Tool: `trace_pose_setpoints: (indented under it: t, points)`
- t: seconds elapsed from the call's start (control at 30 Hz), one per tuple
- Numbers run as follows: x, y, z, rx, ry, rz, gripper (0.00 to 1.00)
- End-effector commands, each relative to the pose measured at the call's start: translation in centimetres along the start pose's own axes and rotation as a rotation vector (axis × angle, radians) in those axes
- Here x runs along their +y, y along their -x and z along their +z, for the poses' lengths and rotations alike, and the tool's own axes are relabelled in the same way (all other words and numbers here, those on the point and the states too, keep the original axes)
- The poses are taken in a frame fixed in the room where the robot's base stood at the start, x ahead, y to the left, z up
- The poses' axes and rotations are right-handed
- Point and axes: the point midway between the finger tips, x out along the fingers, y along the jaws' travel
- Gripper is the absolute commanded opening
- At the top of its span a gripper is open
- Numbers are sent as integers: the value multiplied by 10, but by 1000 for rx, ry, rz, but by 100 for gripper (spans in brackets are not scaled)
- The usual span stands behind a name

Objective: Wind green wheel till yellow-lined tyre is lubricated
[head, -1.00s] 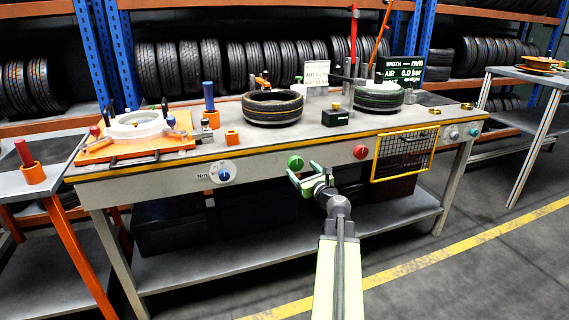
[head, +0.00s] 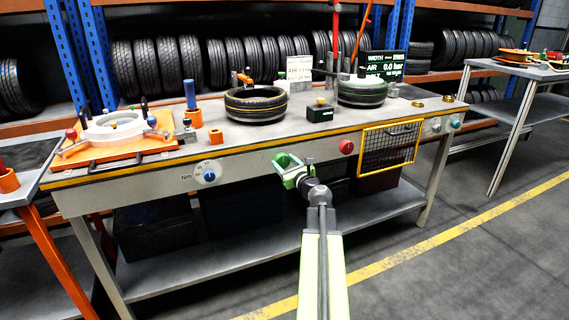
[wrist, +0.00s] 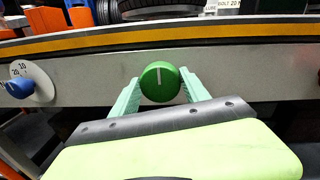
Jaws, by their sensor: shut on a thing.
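The green wheel (wrist: 160,82) is a round knob with a pale mark pointing up, on the grey front panel of the bench. My gripper (head: 287,166) is at the panel, and in the wrist view its two pale green fingers stand on either side of the wheel, shut on it. The yellow-lined tyre (head: 256,106) lies flat on the bench top, above and left of my gripper. In the wrist view only a dark lower part of a tyre shows at the top.
A green-lined tyre (head: 362,92) lies further right by a display (head: 391,65). A red knob (head: 346,147) and a yellow-framed mesh guard (head: 388,149) are right of my gripper. A blue dial (head: 208,175) is left. Clear floor lies in front.

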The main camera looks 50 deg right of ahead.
Motion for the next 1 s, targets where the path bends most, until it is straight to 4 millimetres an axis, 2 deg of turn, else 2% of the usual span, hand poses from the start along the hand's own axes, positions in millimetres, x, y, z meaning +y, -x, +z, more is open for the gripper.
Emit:
trace_pose_setpoints:
  t: [0.03,0.07,0.13,0.47,1.0]
  points:
    - [-1,0,0,0,0,-3,15]
    - [-5,-8,-1,-1,0,4,13]
    - [-1,-3,0,0,1,0,13]
    - [2,-1,1,6,97,-1,13]
    - [4,0,1,30,541,4,13]
